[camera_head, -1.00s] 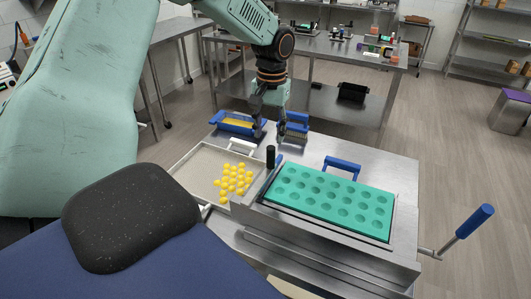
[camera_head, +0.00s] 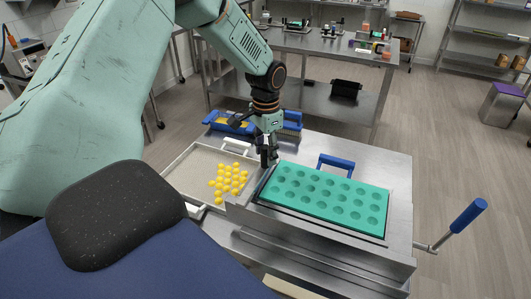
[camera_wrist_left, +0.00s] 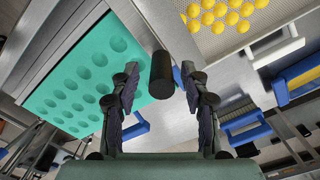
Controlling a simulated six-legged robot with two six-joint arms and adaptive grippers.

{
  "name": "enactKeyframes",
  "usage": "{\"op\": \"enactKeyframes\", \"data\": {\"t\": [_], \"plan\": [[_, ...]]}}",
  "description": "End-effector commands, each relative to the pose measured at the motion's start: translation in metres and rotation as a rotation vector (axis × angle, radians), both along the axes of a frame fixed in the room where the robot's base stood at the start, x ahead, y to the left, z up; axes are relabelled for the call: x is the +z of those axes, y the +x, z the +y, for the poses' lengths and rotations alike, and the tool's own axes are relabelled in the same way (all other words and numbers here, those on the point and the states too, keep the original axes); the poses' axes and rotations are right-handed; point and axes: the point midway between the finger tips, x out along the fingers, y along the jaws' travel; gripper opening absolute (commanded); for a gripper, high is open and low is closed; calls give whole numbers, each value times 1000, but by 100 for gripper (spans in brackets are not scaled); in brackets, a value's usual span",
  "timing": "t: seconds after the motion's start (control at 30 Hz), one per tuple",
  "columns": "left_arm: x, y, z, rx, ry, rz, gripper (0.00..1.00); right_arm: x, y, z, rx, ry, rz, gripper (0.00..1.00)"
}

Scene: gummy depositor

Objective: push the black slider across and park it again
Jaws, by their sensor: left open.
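The black slider knob (camera_head: 264,158) is an upright dark cylinder at the left end of the teal mould (camera_head: 325,196), which has rows of round cavities. My left gripper (camera_head: 269,153) is right at the knob and partly hides it in the head view. In the left wrist view, the slider knob (camera_wrist_left: 162,76) shows between the two spread fingers of my left gripper (camera_wrist_left: 160,68). The fingers are open, with a gap visible on each side. I cannot tell whether either finger touches it. My right gripper is out of view.
A pale tray (camera_head: 190,165) with several yellow gummies (camera_head: 229,180) lies left of the mould. A blue handle (camera_head: 337,161) stands behind the mould. A blue-gripped lever (camera_head: 467,217) sticks out at the right. Blue-handled items (camera_head: 228,121) lie at the back of the steel table.

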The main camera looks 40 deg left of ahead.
Motion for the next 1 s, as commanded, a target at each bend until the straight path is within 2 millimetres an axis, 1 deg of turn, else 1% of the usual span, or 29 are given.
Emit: {"op": "enactKeyframes", "data": {"t": [0.03,0.13,0.43,0.9,0.97,1.0], "plan": [[-5,0,0,0,0,1,46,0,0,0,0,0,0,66],[-10,0,1,0,1,-1,46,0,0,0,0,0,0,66],[-12,0,2,0,1,-1,45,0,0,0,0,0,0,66],[-12,0,2,0,1,-1,5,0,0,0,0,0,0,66],[-12,0,2,0,1,-1,0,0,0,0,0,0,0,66],[-12,0,2,0,1,0,0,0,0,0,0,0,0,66]]}}
